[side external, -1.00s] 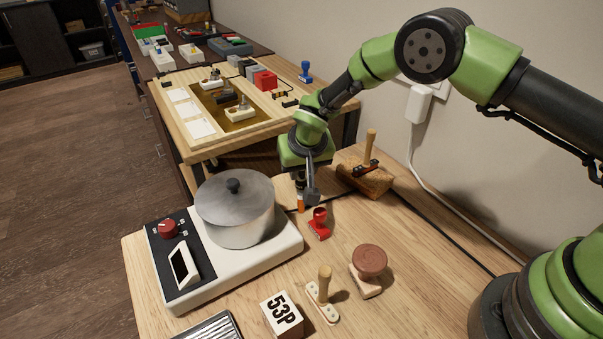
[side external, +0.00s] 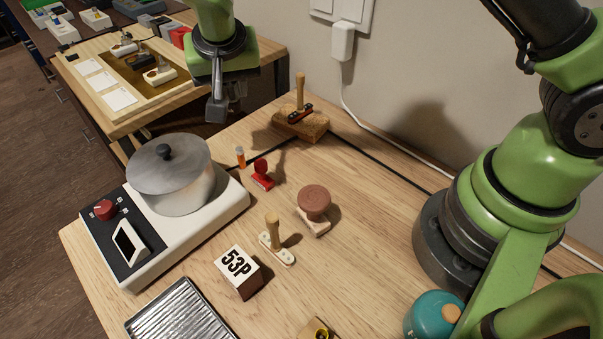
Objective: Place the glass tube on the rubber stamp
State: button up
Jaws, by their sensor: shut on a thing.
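My gripper (side external: 217,108) points down above the bench, behind the pot. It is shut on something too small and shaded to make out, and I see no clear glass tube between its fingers. A small orange tube (side external: 240,158) with a pale top stands upright on the bench, apart from the gripper and lower right of it; I cannot tell whether it is glass. A red stamp-like piece (side external: 263,175) is beside it. A round brown-topped stamp (side external: 314,203) and a wooden-handled stamp (side external: 273,236) stand nearer. I cannot tell which is the rubber stamp.
A lidded metal pot (side external: 178,190) sits on a white hot plate (side external: 140,250) at left. A 53P block (side external: 238,268) and a metal tray (side external: 180,315) are in front. A wood block with a handled tool (side external: 300,122) is by the wall. The bench's right middle is clear.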

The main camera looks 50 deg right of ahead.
jog(key=s+a+r+m+g+h, duration=0.2)
jog(key=s+a+r+m, duration=0.1)
jog(key=s+m, duration=0.5)
jog(key=m+g, duration=0.3)
jog(key=m, duration=0.4)
send_over(326, 191)
jog(key=a, duration=0.2)
jog(key=shift+w+f, duration=0.2)
jog(key=shift+f, duration=3.2)
jog(key=shift+f, duration=0.15)
jog(key=o, duration=0.7)
